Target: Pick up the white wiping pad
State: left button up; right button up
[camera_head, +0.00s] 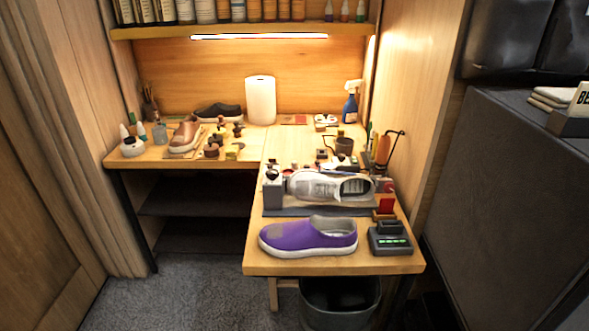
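I cannot single out a white wiping pad with certainty. Small white items (325,120) lie at the back right of the wooden bench, too small to identify. A stack of folded off-white cloths (551,97) lies on the dark cabinet at the right. A white and grey sneaker (328,186) sits on a dark stand on the front part of the bench. A purple slip-on shoe (308,236) with a white sole lies in front of it. Neither of my grippers is in view.
The bench (310,265) is crowded with bottles, brushes and small tools. A tall white rounded object (261,100) and a blue spray bottle (351,102) stand at the back. A device with green lights (389,238) sits at the front right. A dark bin (340,300) stands below.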

aim_at(293, 164)
jog(key=j+z, duration=0.15)
jog(key=z, duration=0.55)
jog(key=i+j+z, duration=0.1)
jog(key=j+z, duration=0.3)
jog(key=j, duration=0.45)
jog(key=j+z, duration=0.35)
jog(key=j, duration=1.5)
jog(key=z, duration=0.45)
jog(key=j+z, duration=0.15)
jog(key=z, duration=0.25)
jog(key=j+z, duration=0.15)
jog(key=z, duration=0.3)
jog(key=j+z, duration=0.1)
jog(key=z, duration=0.35)
jog(key=i+j, duration=0.05)
